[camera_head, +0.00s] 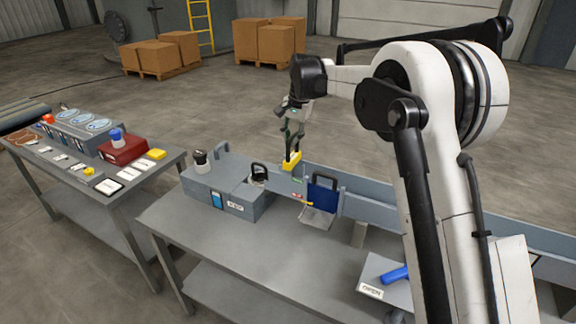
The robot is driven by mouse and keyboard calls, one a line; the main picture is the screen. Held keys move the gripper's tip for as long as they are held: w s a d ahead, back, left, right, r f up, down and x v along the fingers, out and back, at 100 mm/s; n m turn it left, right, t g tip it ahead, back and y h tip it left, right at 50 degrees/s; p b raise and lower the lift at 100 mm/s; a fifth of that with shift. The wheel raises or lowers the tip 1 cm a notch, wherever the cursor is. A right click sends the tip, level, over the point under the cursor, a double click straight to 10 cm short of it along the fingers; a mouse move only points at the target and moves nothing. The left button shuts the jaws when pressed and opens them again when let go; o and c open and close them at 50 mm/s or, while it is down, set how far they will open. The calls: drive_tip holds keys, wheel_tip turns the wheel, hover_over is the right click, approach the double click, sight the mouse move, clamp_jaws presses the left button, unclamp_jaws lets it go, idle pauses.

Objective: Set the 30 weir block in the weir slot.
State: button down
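My gripper (292,140) points down over the far edge of the front bench, beside the long grey channel (375,208). A yellow block (292,161) sits at its fingertips, and the fingers appear closed on it. No number is legible on the block, so I cannot tell if it is the 30 one. The block is at the channel's rim near its left end; whether it touches is not clear. The weir slot cannot be made out for certain. Small green and red labels (297,194) mark the channel wall just below the block.
A grey box (205,187) with a black-handled piece stands left on the bench. A blue plate (322,193) stands right of the gripper.

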sight(292, 158)
wheel_tip(292, 158, down, 9)
drive_tip(key=shift+r+p, duration=0.1)
drive_tip(key=shift+p, duration=0.4)
drive_tip(key=shift+f, duration=0.25)
drive_tip(key=c, duration=2.3)
unclamp_jaws()
drive_tip(key=shift+c, duration=0.2)
drive_tip(key=o, duration=0.4)
drive_tip(key=shift+r, duration=0.1)
drive_tip(key=r, duration=0.4)
drive_tip(key=d+r, duration=0.1)
drive_tip(key=r, duration=0.3)
drive_tip(key=s+d+r+b, duration=0.1)
drive_tip(key=r, duration=0.3)
